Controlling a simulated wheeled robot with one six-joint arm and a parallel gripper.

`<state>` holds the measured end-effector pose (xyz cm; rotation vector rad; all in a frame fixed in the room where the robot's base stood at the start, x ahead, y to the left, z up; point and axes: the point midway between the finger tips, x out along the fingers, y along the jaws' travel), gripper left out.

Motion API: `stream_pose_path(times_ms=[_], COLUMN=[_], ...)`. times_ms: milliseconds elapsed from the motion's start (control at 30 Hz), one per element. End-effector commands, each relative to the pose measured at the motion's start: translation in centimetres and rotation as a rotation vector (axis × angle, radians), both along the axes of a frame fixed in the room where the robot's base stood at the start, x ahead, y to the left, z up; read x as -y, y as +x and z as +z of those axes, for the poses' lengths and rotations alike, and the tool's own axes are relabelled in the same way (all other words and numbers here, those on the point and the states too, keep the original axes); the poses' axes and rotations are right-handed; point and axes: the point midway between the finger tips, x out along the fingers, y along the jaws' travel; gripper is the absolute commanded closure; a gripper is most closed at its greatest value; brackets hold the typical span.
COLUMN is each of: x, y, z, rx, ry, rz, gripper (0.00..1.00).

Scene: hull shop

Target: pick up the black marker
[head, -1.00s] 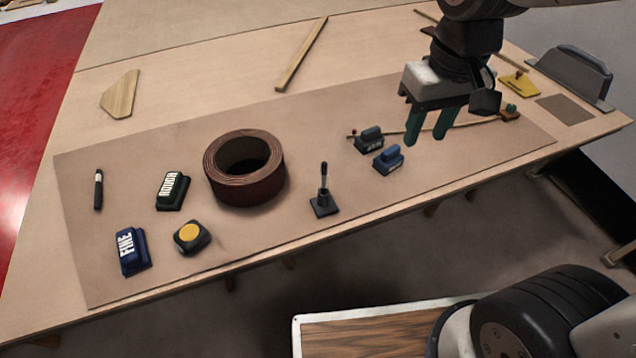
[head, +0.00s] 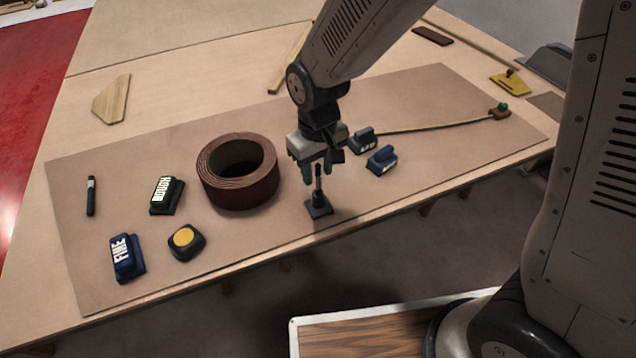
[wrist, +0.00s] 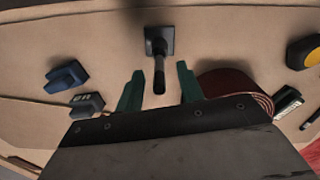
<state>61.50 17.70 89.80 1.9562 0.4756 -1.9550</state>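A black marker with a pale band (head: 91,195) lies on the brown mat (head: 120,290) at its far left. A second dark, pen-like stick (head: 318,183) stands upright in a small square base (head: 319,208) near the mat's front edge; I cannot tell whether it is a marker too. My gripper (head: 319,170) is open and empty, just above and behind this upright stick. In the wrist view, the stick (wrist: 159,82) shows between the two green fingers, apart from both, with its base (wrist: 159,40) beyond.
A brown abrasive roll (head: 238,172) stands left of my gripper. Two small blocks, grey (head: 363,142) and blue (head: 381,160), sit to its right. A green ROUGH block (head: 166,195), blue FINE block (head: 127,258) and yellow-topped tape measure (head: 186,242) lie left.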

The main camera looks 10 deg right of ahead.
Motion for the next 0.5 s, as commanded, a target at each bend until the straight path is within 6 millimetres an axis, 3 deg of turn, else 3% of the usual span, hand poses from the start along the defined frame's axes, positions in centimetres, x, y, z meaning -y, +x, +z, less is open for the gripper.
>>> stream_pose_path(times_ms=[200, 467, 500], x=[0.1, 0.1, 0.1], y=[0.0, 0.0, 0.0], z=[-2.8, -3.1, -3.1], rx=[-0.002, -0.001, -0.001], ry=[-0.001, 0.0, 0.0], rz=[0.0, 0.0, 0.0], gripper=[0.62, 0.62, 0.71])
